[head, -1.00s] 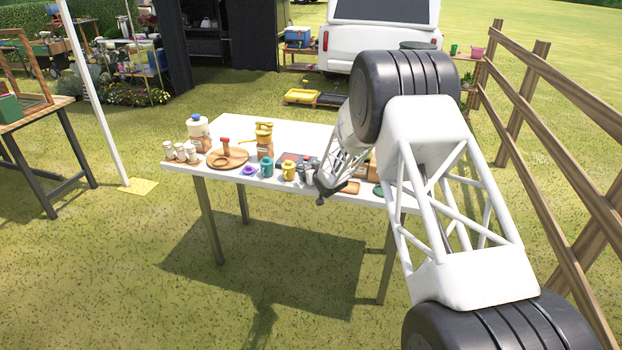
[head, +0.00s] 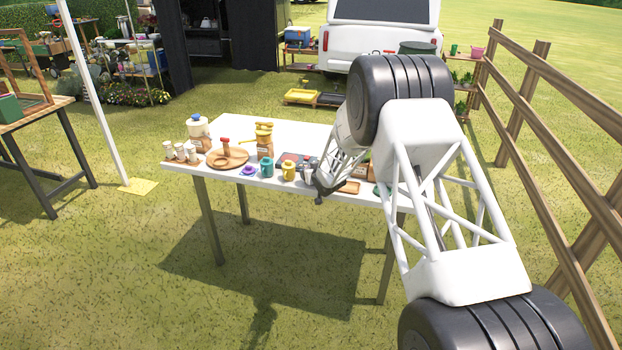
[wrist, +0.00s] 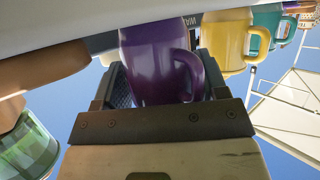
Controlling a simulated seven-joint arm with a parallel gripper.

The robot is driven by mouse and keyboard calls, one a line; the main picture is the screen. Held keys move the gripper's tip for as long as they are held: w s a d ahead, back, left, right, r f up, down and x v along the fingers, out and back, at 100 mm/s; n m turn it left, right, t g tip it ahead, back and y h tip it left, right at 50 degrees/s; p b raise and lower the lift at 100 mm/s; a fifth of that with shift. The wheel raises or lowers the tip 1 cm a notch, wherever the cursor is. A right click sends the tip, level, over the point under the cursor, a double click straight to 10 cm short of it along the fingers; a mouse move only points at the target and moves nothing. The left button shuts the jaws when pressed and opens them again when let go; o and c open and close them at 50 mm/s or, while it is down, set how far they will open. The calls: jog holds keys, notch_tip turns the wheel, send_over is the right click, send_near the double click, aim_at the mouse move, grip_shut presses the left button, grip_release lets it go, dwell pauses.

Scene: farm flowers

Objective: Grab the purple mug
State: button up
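The purple mug (wrist: 155,60) shows large in the wrist view, upside down in that picture, with its handle on the right. My gripper (wrist: 165,82) has one dark finger on each side of the mug. The fingers are spread wide, and I see no clear grip on it. The mug's far end is cut off by the pale table surface at the top. In the head view, my gripper (head: 322,188) is low at the table's front edge, right of the yellow mug. The purple mug is hidden behind it there.
The yellow mug (wrist: 226,40) and teal mug (wrist: 270,25) stand in a row beside the purple one. A green checkered item (wrist: 28,150) and a brown object (wrist: 45,65) are close on the other side. The white table (head: 300,133) also holds a round wooden board (head: 228,158).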

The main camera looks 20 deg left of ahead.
jog(key=c, duration=0.6)
jog(key=shift+r, duration=0.15)
jog(key=shift+r, duration=1.45)
jog(key=shift+s+d+r, duration=0.15)
jog(key=shift+s+r, duration=0.05)
jog(key=shift+s, duration=0.1)
jog(key=s+d, duration=0.2)
jog(key=s, duration=0.2)
jog(key=s+d+r, duration=0.1)
jog(key=s+d, duration=0.1)
jog(key=s, duration=0.3)
jog(key=s+d, duration=0.2)
jog(key=s, duration=0.2)
jog(key=shift+s+d+r, duration=0.2)
jog(key=shift+s+d, duration=0.15)
jog(key=shift+s, duration=0.05)
